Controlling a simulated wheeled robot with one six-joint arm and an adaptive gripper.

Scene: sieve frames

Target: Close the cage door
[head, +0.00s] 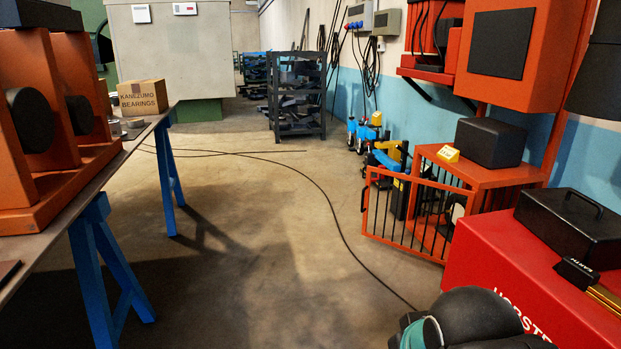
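The cage (480,178) is an orange frame with dark bars, standing low by the right wall behind a red cabinet. Its door (402,247), an orange frame with dark upright bars, stands open. It sticks out leftward over the floor, with its free edge at the left. Its right end is partly hidden by the red cabinet, so I cannot see the hinge clearly. A dark and pale item shows behind the bars, too unclear to name. Rounded black parts with a teal band at the bottom edge look like my arm. My gripper is not in view.
The red cabinet (490,270) stands close at right, with a black toolbox (570,226) on top. A black cable (338,217) crosses the open floor. A workbench on blue trestles (108,262) stands at left. Yellow and blue equipment (385,158) stands behind the door.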

